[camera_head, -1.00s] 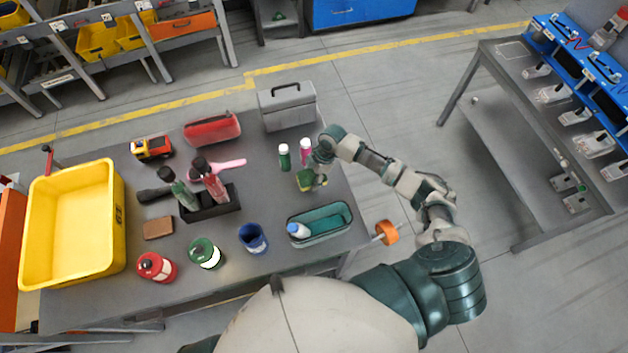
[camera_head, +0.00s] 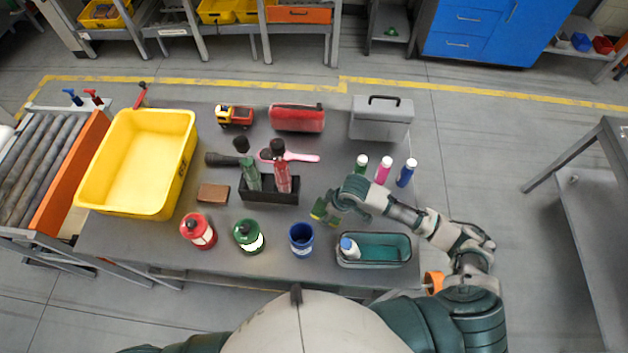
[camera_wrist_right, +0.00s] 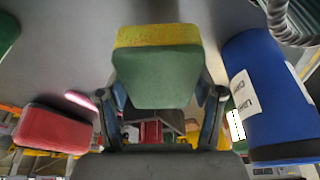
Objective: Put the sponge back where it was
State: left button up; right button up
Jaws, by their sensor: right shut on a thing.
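The sponge (camera_wrist_right: 155,70) is a block with a green face and a yellow layer. My right gripper (camera_wrist_right: 160,103) is shut on it, one finger at each side in the right wrist view. In the head view the sponge (camera_head: 319,209) and right gripper (camera_head: 331,205) are over the grey table, between the black bottle holder (camera_head: 262,197) and the teal-lined tray (camera_head: 405,261). I cannot tell its exact height above the table. My left gripper is out of view.
A blue cup (camera_head: 301,239) stands just in front of the sponge. Green (camera_head: 361,165), pink (camera_head: 383,171) and blue (camera_head: 405,174) bottles stand behind my right arm. A brown block (camera_head: 213,194) lies left of the holder. A yellow bin (camera_head: 188,165) fills the table's left end.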

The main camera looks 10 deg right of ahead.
jog(key=shift+a, duration=0.15)
send_near(328, 179)
jog(key=s+a+f, duration=0.2)
jog(key=s+f, duration=0.1)
jog(key=shift+s+a+p, duration=0.15)
jog(key=shift+s+p, duration=0.2)
jog(key=w, duration=0.4)
jog(key=shift+w+f, duration=0.2)
jog(key=shift+w, duration=0.25)
jog(key=shift+f, duration=0.2)
notch_tip(328, 179, down, 3)
jog(key=shift+f, duration=0.1)
jog(key=shift+d, duration=0.35)
jog(key=o, duration=1)
jog(key=shift+d, duration=0.15)
jog(key=shift+o, duration=0.5)
jog(key=shift+a, duration=0.3)
jog(key=shift+a+r, duration=0.1)
jog(key=shift+r, duration=0.15)
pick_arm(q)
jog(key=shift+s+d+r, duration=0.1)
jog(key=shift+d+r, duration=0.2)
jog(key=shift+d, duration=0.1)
pick_arm(e)
jog(key=v, duration=1.1)
jog(key=shift+r, duration=0.25)
